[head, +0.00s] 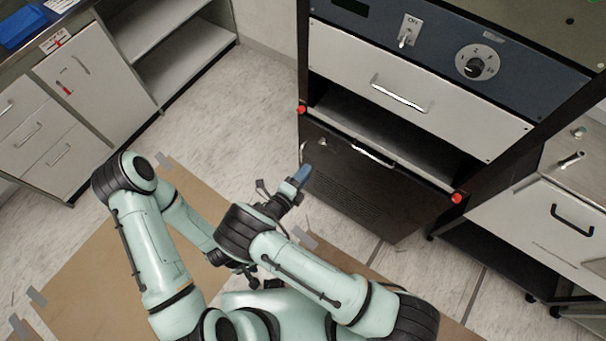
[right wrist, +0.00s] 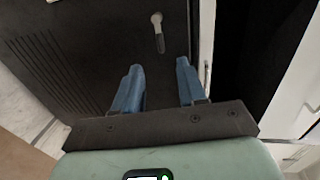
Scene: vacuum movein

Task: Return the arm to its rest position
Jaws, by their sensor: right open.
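My right arm is bent in front of the dark cabinet in the head view. My right gripper (head: 301,175) has blue fingers and is in front of the cabinet's black lower panel (head: 345,195). In the right wrist view the two blue fingers (right wrist: 158,72) are apart, with nothing between them. Beyond them is the black panel with slots and a small lever (right wrist: 157,32). I cannot tell the exact gap to the panel. My left arm is folded at the left; its dark wrist end (head: 248,277) is partly hidden behind my right arm, and its jaws cannot be made out.
Above the panel are an open slot, a grey drawer front (head: 405,85) and a blue control panel (head: 455,60) with a switch and dial. Red knobs (head: 302,109) mark the slot's ends. Cabinets stand left and right. Light floor (head: 215,125) is clear between them; brown sheets lie beneath me.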

